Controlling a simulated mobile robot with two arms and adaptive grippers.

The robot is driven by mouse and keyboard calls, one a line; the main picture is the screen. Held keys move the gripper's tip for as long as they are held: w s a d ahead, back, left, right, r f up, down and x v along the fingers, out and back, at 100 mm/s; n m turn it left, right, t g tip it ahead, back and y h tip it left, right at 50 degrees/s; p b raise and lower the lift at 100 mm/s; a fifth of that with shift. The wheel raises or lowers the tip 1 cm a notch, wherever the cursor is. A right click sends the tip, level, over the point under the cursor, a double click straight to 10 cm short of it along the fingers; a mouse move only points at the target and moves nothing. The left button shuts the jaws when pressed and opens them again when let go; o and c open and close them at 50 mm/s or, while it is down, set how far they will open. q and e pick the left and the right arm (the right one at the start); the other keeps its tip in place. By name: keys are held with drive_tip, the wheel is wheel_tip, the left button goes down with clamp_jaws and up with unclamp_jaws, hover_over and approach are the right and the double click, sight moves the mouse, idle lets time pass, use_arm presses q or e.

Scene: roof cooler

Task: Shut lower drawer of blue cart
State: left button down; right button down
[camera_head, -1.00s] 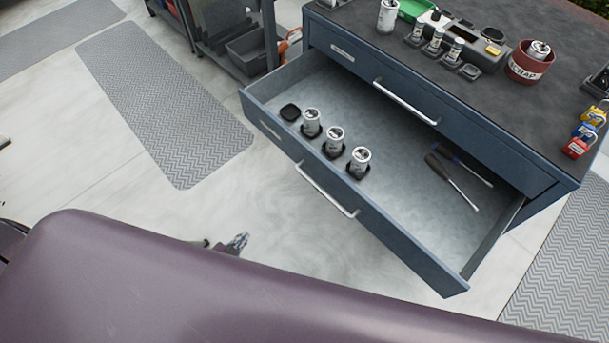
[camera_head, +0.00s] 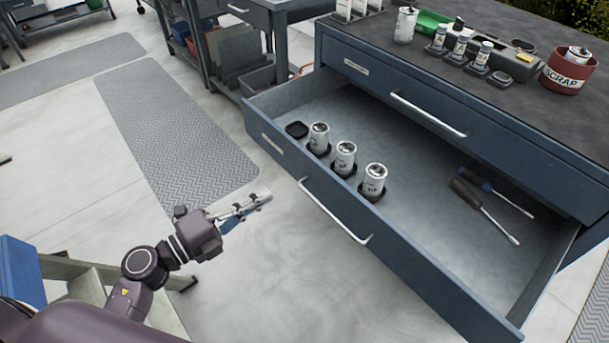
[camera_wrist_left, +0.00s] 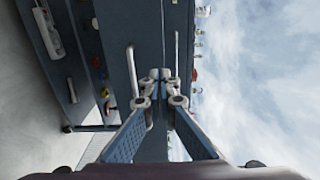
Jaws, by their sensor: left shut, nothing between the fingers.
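The blue cart (camera_head: 470,75) stands at the right in the head view. Its lower drawer (camera_head: 400,255) is pulled far out, with a silver bar handle (camera_head: 335,212) on its front. Inside are several white cans, a small black holder and two screwdrivers (camera_head: 485,208). The upper drawer (camera_head: 440,90) is closed. My left gripper (camera_head: 262,198) is shut and empty, to the left of the lower drawer's front and apart from it. In the left wrist view its fingertips (camera_wrist_left: 161,80) meet in front of blue drawer fronts. My right gripper is not in view.
The cart top holds small bottles, a green tray and a red scrap bin (camera_head: 567,70). A dark shelf unit (camera_head: 235,60) stands behind the cart's left side. A grey mat (camera_head: 175,130) lies on open floor. A step-like frame (camera_head: 90,285) is at lower left.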

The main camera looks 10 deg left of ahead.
sight(315, 165)
use_arm(q)
drive_tip(key=x, duration=1.1)
drive_tip(key=shift+w+d, duration=0.1)
drive_tip(key=shift+w, duration=0.1)
drive_tip(key=shift+w+d, duration=0.35)
drive_tip(key=shift+w, duration=0.1)
